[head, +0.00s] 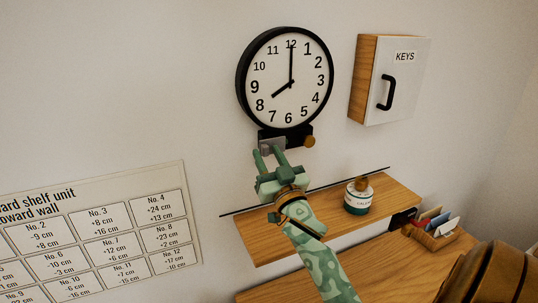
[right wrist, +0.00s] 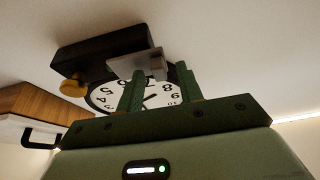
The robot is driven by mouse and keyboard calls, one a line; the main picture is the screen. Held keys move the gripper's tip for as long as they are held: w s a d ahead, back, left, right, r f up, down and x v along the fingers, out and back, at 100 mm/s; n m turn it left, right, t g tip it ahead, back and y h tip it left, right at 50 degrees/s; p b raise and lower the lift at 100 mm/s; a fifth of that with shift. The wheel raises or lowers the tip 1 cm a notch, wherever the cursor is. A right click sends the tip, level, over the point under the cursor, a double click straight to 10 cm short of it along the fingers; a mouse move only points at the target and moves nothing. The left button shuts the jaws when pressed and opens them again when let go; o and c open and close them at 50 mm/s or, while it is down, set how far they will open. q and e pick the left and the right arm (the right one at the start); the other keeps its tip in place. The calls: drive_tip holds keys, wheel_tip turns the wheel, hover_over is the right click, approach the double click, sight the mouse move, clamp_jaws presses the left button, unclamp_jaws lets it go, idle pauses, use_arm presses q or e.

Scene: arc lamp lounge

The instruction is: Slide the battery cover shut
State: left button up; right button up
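The round wall clock (head: 288,78) has a black battery box (head: 293,134) under its rim, with a brass knob (head: 309,141) at its right end. A grey cover (head: 271,146) shows at the box's left part. In the right wrist view the battery box (right wrist: 100,48) and the cover (right wrist: 130,65) are upside down, the cover sticking out from the box. My right gripper (head: 268,153) is just below the cover, its two green fingers (right wrist: 160,78) apart. One finger overlaps the cover in the wrist view; I cannot tell if it touches. My left gripper is out of view.
A wooden key cabinet (head: 367,80) hangs right of the clock. Below is a wooden shelf (head: 280,243) with a small labelled jar (head: 358,196). A card holder (head: 432,236) stands lower right. A printed chart (head: 100,235) is on the wall at left.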

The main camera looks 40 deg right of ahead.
drive_tip(key=shift+c, duration=0.6)
clamp_jaws()
drive_tip(key=shift+s+d+p, duration=0.2)
drive_tip(key=shift+d+p, duration=0.1)
drive_tip(key=shift+d, duration=0.3)
drive_tip(key=shift+s+d+p, duration=0.2)
drive_tip(key=shift+d+p, duration=0.1)
drive_tip(key=shift+d, duration=0.3)
drive_tip(key=shift+a, duration=0.1)
drive_tip(key=shift+o, duration=0.6)
unclamp_jaws()
drive_tip(key=b+v, duration=0.4)
drive_tip(key=v, duration=1.2)
drive_tip(key=shift+s+d, duration=0.3)
